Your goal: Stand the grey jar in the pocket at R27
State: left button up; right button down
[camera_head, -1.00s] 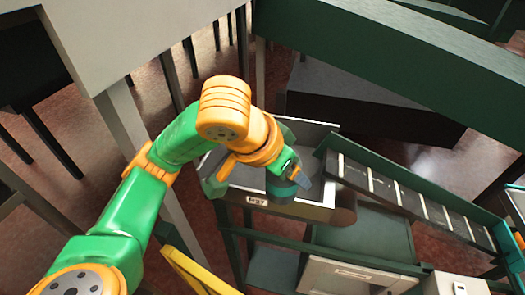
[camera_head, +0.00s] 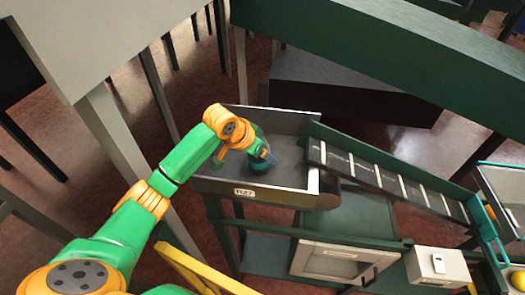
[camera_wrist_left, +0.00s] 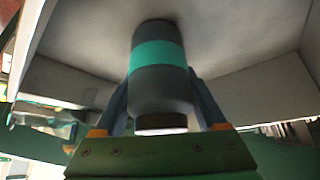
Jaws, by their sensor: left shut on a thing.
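My left gripper (camera_head: 264,157) reaches over the grey pocket (camera_head: 222,185) whose front wall bears the label R27 (camera_head: 244,193). It is shut on the grey jar (camera_head: 259,167), which looks about upright inside the pocket's walls, partly hidden by the gripper. In the left wrist view the jar (camera_wrist_left: 160,90) is dark grey with a teal band, between the two fingers (camera_wrist_left: 160,105). Its far end meets or nearly meets the pocket's floor (camera_wrist_left: 225,35); I cannot tell if it touches. My right gripper is not in view.
A sloping belt with pale slats (camera_head: 390,182) joins the pocket's right side. A green beam (camera_head: 370,60) crosses behind. A pale post (camera_head: 120,140) stands left of the pocket. A white box (camera_head: 438,265) sits at lower right.

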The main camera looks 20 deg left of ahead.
pick_arm(q)
jog(key=shift+f, duration=0.1)
jog(key=o, duration=1.5)
jog(key=shift+s+r, duration=0.1)
jog(key=shift+r, duration=0.25)
jog(key=b+v, duration=0.1)
jog(key=v, duration=1)
jog(key=shift+s+r+b, duration=0.2)
jog(key=shift+r+b, duration=0.05)
jog(key=shift+b, duration=0.05)
